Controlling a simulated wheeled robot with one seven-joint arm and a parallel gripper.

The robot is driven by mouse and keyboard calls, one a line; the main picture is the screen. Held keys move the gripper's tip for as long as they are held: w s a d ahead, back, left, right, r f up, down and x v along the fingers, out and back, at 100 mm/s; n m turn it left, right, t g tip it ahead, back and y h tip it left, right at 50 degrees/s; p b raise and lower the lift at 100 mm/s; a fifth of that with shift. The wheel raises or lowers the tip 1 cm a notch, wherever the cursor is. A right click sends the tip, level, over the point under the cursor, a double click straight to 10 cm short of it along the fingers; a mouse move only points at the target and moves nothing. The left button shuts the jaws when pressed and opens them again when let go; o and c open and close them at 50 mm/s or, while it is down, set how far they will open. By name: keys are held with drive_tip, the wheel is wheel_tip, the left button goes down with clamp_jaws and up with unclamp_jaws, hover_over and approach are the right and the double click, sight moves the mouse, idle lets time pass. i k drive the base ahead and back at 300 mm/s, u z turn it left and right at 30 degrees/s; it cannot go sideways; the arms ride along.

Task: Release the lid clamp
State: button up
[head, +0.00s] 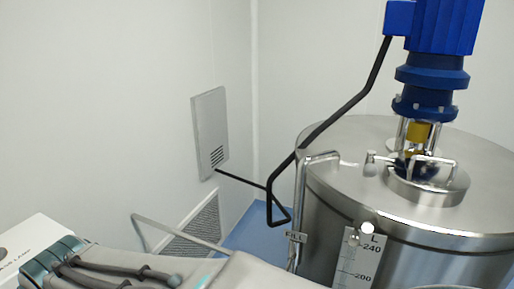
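A steel tank (410,260) stands at the right with a round steel lid (350,145) on top. A white ball (367,228) shows at the lid's front rim, with a small metal knob (352,240) just below it. They may belong to the lid clamp, but I cannot tell whether it is closed or open. A metal bar fitting (428,159) sits on the lid near the central collar (428,190). My gripper is not in view.
A blue motor (445,25) stands above the lid, and a black cable (345,108) runs down from it to a wall panel (210,133). A bent steel pipe (299,200) marked FILL rises beside the tank.

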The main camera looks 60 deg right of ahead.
sight(371, 169)
drive_tip(key=z, duration=0.05)
drive_tip(key=k, duration=0.3)
drive_tip(key=z, duration=2.6)
drive_tip(key=k, duration=0.6)
drive_tip(key=z, duration=0.35)
drive_tip(key=i, duration=0.5)
